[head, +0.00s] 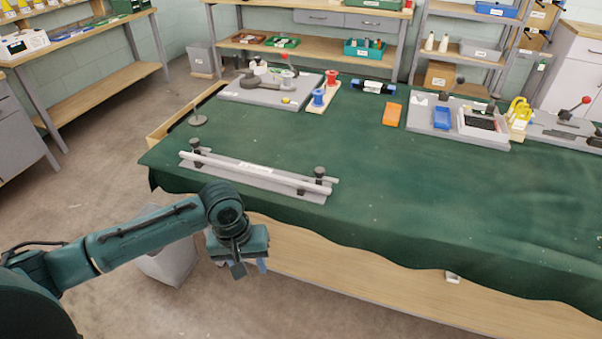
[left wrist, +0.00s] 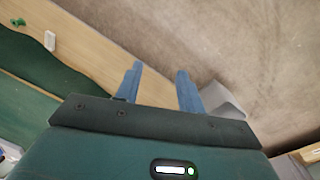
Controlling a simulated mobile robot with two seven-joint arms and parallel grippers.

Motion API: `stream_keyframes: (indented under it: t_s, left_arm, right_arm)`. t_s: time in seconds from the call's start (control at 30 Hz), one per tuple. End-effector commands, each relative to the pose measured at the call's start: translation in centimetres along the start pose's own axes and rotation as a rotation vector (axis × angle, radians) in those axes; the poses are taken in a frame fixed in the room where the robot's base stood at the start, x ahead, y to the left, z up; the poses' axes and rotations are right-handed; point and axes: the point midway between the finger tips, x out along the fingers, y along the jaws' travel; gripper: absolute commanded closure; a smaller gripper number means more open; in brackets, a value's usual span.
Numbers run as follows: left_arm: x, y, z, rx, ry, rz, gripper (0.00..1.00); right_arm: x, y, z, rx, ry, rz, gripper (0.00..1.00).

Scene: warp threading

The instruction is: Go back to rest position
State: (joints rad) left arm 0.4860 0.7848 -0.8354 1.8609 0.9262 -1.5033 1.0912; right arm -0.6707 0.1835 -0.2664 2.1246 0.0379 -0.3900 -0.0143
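My left gripper (head: 250,268) hangs in front of the table's near edge, lower left of the middle in the head view, pointing down. In the left wrist view its two blue fingers (left wrist: 158,88) are apart with nothing between them. The table (head: 420,225) under a green cloth fills the middle and right. A grey fixture with a long bar (head: 255,178) and dark knobs lies near the table's front left edge, beyond my left gripper and apart from it. My right gripper is in neither view.
A grey bin (head: 168,262) stands on the floor beneath my left arm. Farther back on the table are a grey board (head: 262,95), red and blue spools (head: 325,92), an orange tray (head: 392,114) and a blue tray (head: 442,118). The table's front middle is clear.

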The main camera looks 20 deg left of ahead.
Motion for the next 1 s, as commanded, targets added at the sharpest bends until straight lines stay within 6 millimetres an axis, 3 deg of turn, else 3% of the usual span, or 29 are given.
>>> stream_keyframes:
  t_s: [0.17,0.27,0.43,0.57,0.67,0.8,1.0]
  left_arm:
    - [0.5,0.6,0.4,0.018,0.005,0.024,0.61]
    - [2.1,2.6,1.6,0.086,0.033,0.104,0.61]
    - [5.2,7.5,4.8,0.259,0.193,0.33,0.61]
    - [6.2,9.2,6.8,0.354,0.391,0.438,0.61]
    - [6.5,8.8,8.0,0.407,0.557,0.444,0.61]
    - [6.5,6.4,9.6,0.475,0.745,0.36,0.61]
    - [6.2,3.5,11.2,0.555,0.873,0.229,0.61]
  right_arm:
    - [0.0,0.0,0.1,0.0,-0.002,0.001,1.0]
    - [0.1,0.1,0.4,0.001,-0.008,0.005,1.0]
    - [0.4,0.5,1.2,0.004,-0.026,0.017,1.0]
    - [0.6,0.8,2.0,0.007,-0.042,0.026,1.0]
    - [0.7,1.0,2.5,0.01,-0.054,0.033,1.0]
    - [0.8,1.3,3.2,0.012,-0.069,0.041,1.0]
    - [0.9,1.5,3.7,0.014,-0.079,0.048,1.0]
